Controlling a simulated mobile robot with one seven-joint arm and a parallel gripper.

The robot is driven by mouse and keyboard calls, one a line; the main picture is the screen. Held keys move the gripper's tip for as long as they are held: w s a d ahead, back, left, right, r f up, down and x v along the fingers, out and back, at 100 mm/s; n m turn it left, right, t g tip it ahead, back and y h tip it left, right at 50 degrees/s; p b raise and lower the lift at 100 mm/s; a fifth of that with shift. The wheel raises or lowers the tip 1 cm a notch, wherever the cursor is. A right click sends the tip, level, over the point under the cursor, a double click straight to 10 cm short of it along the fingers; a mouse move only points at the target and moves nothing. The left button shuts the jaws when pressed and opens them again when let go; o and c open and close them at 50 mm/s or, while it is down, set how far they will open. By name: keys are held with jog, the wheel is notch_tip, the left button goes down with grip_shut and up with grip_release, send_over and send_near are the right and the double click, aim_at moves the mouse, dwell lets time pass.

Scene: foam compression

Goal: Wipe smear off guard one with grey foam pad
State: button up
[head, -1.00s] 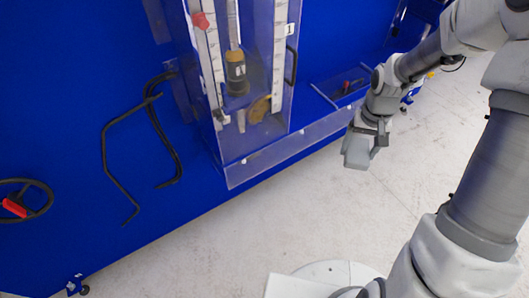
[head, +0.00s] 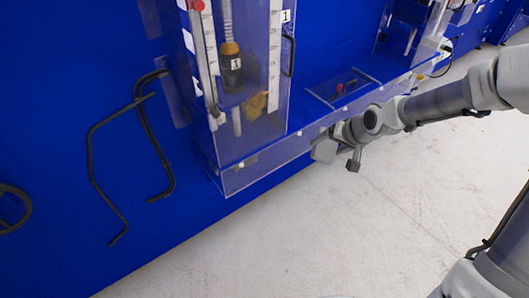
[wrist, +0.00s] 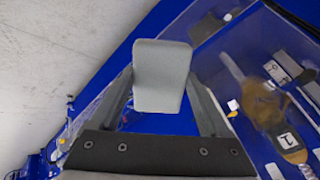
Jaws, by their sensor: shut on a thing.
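My gripper (head: 338,146) is shut on the grey foam pad (wrist: 162,72), a rounded light-grey block held between both fingers in the wrist view. The pad also shows at the gripper's tip in the head view (head: 323,150). Guard one, a clear panel (head: 262,62) with a white "1" label, stands at upper centre in the head view. A brownish smear (head: 255,106) shows low on it, and a brown patch (wrist: 262,103) shows at right in the wrist view. The pad is right of and below the smear in the head view, apart from it.
A clear low ledge (head: 268,160) runs along the front of the blue bench (head: 70,80). A bent black bar (head: 107,190) lies on the blue surface at left. Pale floor (head: 290,235) is open in front. A second clear enclosure (head: 408,32) stands farther right.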

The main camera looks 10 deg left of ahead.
aim_at(270, 104)
jog(key=shift+a+r+n+t+y+b, duration=0.3)
jog(key=shift+a+t+y+b, duration=1.05)
jog(key=shift+a+b, duration=1.8)
jog(key=shift+a+r+n+t+y+b, duration=0.25)
jog(key=shift+a+t+y+b, duration=0.6)
jog(key=shift+a+y+b, duration=2.25)
jog(key=shift+a+r+n+t+y+b, duration=0.3)
jog(key=shift+a+t+b, duration=1.2)
jog(key=shift+a, duration=3.1)
jog(key=shift+w+a+g+b, duration=0.4)
jog(key=shift+w+a+b, duration=0.15)
jog(key=shift+a+b, duration=0.15)
jog(key=shift+w+d+p, duration=0.5)
jog(key=shift+w+d, duration=0.75)
jog(key=shift+w, duration=0.1)
jog(key=shift+w+d+r+p, duration=0.1)
jog(key=shift+w+d+p, duration=0.2)
jog(key=shift+w+d, duration=0.4)
jog(key=shift+w+d+p, duration=0.3)
jog(key=shift+w+d, duration=0.2)
jog(key=shift+w, duration=0.35)
jog(key=shift+w+d+p, duration=0.55)
jog(key=shift+w+d, duration=0.5)
jog(key=shift+w, duration=0.15)
jog(key=shift+a, duration=0.1)
